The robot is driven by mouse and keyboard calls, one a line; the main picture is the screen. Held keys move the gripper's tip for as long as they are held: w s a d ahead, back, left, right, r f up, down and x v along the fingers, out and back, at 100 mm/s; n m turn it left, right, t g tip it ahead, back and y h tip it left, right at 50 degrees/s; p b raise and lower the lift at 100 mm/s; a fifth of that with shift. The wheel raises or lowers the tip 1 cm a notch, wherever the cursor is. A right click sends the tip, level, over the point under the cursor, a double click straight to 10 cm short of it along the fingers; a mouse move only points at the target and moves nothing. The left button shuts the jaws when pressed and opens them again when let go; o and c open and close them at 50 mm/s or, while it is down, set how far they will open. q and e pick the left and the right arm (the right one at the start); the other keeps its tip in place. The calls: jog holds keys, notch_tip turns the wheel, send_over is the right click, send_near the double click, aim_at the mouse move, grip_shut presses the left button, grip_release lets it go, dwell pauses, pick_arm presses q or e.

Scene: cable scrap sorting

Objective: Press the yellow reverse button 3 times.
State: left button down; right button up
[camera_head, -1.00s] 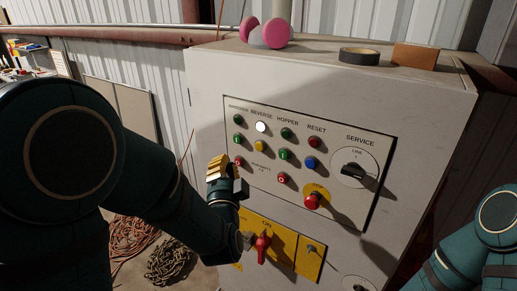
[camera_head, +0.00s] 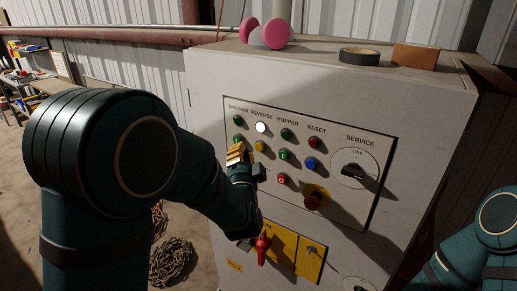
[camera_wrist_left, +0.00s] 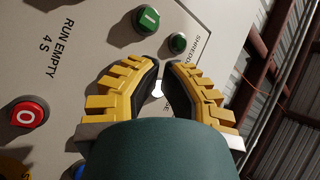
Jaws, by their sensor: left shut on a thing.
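The yellow reverse button (camera_head: 260,146) sits on the control panel under the white reverse lamp (camera_head: 261,127), which looks bright. My left gripper (camera_head: 237,153) is in front of the panel, just left of and below the yellow button in the picture. In the left wrist view its two yellow fingers (camera_wrist_left: 160,72) with black pads point at the panel, with a narrow gap between the tips. The white lamp (camera_wrist_left: 158,91) shows in that gap. The yellow button is hidden there. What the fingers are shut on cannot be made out. My right gripper is out of view.
Close around are green buttons (camera_head: 284,155), a blue button (camera_head: 310,163) and red buttons (camera_head: 283,179). A red handle (camera_head: 263,248) is below. Tape (camera_head: 359,56) lies on the cabinet top.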

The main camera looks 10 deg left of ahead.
pick_arm(q)
jog(key=shift+w+d, duration=0.2)
jog(key=shift+w, duration=0.3)
jog(key=shift+w+d, duration=0.15)
jog(key=shift+w, duration=0.3)
jog(key=shift+w, duration=0.1)
dwell(0.8)
jog(key=shift+w+d, duration=0.15)
jog(key=shift+w, duration=0.15)
jog(key=shift+w+d, duration=0.15)
jog(key=shift+w, duration=0.25)
dwell(0.8)
jog(key=shift+s, duration=0.1)
jog(key=shift+s+a, duration=0.3)
jog(key=shift+s, duration=0.4)
jog(key=s, duration=0.1)
jog(key=s+a, duration=0.1)
jog(key=s, duration=0.2)
jog(key=shift+s+a, duration=0.3)
jog(key=shift+s, duration=0.05)
